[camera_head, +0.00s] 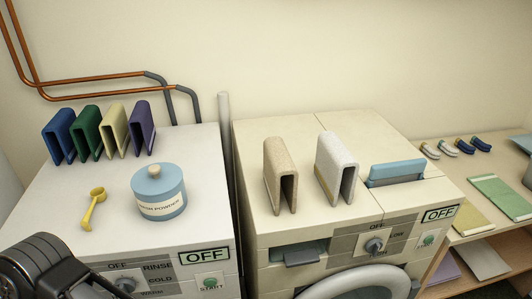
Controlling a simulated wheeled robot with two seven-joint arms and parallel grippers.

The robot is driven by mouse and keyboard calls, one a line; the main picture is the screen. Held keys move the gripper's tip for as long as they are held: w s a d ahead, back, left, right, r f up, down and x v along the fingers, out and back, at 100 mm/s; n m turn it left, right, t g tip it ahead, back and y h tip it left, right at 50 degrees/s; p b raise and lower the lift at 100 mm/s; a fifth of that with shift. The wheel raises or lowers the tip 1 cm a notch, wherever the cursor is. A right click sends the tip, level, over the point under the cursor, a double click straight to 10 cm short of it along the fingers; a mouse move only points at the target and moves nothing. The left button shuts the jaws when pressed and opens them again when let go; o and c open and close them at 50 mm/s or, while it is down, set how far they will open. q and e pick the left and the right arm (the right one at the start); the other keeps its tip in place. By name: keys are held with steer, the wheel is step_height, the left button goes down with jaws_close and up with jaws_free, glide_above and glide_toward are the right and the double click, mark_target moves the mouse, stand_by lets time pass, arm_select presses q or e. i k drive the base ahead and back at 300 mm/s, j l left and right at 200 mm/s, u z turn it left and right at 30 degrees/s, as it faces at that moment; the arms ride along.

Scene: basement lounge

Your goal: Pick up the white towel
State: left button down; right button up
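The white towel (337,163) stands on top of the right-hand machine (310,229), folded over in a narrow upside-down U. A beige towel (279,173) of the same shape stands just left of it, with a gap between them. Nothing touches the white towel. A dark part of my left arm shows at the lower left corner, in front of the left-hand machine, well away from the towel. No fingertips of my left gripper show. My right arm and gripper do not show.
The left-hand machine (110,190) carries several folded coloured towels, a yellow scoop (93,208) and a blue washing powder jar (158,191). A blue drawer (397,172) lies right of the white towel. A wooden shelf (445,160) with cloths stands at right. Pipes run along the wall.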

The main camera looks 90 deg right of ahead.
mark_target(337, 170)
steer(key=z, duration=0.5)
steer(key=j+z, duration=0.1)
steer(key=z, duration=0.9)
steer(key=j+z, duration=0.1)
steer(key=z, duration=0.9)
steer(key=j+z, duration=0.1)
steer(key=z, duration=0.4)
steer(key=k+z, duration=0.1)
steer(key=z, duration=0.4)
